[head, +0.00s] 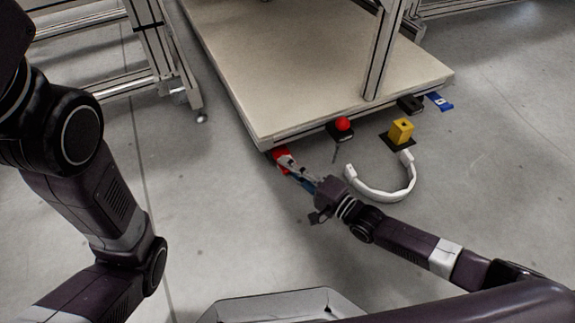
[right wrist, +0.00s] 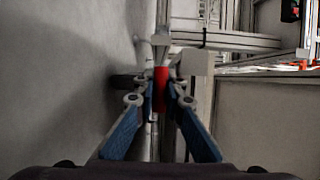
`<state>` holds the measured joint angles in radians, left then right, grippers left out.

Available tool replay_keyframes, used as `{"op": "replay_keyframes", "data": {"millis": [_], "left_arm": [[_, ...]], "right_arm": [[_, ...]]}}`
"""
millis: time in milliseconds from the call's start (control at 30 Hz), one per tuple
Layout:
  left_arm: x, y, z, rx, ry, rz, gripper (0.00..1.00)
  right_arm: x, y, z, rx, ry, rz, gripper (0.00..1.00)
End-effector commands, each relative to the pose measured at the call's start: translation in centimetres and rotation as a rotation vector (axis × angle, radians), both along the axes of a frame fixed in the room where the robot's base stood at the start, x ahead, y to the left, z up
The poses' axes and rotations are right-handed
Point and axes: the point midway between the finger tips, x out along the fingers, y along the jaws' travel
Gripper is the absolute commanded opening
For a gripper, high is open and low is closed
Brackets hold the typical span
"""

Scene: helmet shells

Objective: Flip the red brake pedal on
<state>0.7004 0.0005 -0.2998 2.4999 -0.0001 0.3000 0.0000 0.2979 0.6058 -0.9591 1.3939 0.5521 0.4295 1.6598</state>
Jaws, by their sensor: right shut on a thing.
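The red brake pedal (head: 280,155) is at the near left corner of the pale platform, low by the floor. My right gripper (head: 287,164) reaches it from the lower right and is shut on it. In the right wrist view the red pedal (right wrist: 160,88) stands between the two fingertips of my right gripper (right wrist: 160,99), which hide part of it. Whether the pedal is flipped on or off cannot be told. My left arm shows at the left, but its gripper is out of the picture.
The platform (head: 300,60) has a metal upright (head: 385,50). Along its front edge are a red ball knob (head: 343,124), a yellow block (head: 401,129), a black part (head: 410,103) and a blue part (head: 438,101). A white curved bar (head: 384,196) is near my right arm.

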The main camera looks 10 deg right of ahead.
Motion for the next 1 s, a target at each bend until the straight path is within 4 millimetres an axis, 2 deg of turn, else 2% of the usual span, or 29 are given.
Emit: {"op": "replay_keyframes", "data": {"millis": [933, 967, 1000], "left_arm": [[0.02, -0.01, -0.55, 0.0, 0.001, 0.0, 0.64], [0.02, -0.02, -0.56, 0.0, 0.001, 0.0, 0.64], [0.02, -0.01, -0.55, 0.0, 0.001, 0.0, 0.64]], "right_arm": [[-0.03, -0.03, -0.99, 0.036, -0.118, 0.001, 0.0], [-0.04, -0.04, -0.99, 0.036, -0.118, 0.001, 0.11], [-0.05, -0.03, -1.0, 0.036, -0.118, 0.001, 0.15]]}}
